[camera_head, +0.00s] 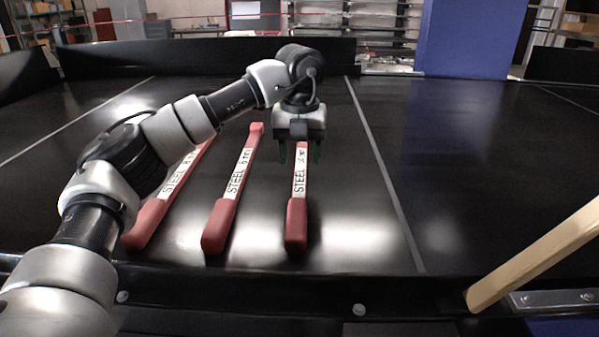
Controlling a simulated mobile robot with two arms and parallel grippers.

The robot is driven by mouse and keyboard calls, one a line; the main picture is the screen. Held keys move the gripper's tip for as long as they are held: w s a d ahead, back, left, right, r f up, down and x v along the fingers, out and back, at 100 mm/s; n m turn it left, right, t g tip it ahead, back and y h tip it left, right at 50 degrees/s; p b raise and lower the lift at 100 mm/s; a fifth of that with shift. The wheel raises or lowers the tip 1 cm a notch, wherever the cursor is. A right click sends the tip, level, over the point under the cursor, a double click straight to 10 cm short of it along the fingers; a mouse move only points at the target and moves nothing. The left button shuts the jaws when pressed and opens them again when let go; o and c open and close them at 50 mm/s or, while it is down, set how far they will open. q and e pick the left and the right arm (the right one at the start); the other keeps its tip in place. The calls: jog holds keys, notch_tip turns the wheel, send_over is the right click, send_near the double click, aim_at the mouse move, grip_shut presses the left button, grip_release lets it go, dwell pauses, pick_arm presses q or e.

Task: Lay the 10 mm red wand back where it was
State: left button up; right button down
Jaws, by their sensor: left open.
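Three red wands with white labels reading "STEEL" lie side by side on the black belt (345,245). The right wand (297,222) lies nearly straight away from me; its label number is too small to read surely, but it may be the 10 mm one. The middle wand (218,222) and the left wand (147,222) lie slanted to its left. My left gripper (301,160) points down with its dark fingers open, one on each side of the right wand's far part. The gripper hides that wand's far end. I cannot tell whether the fingers touch it. My right gripper is out of view.
A pale wooden bar (535,257) slants in at the lower right, above the front rail. A blue block (468,40) stands behind the belt. A grey line (385,175) crosses the belt right of the wands; the belt beyond it is clear. My left arm partly covers the left wand.

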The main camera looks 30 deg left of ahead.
aim_at(300, 177)
pick_arm(q)
notch_tip(300, 177, up, 8)
jog(key=shift+f, duration=0.15)
dwell(0.6)
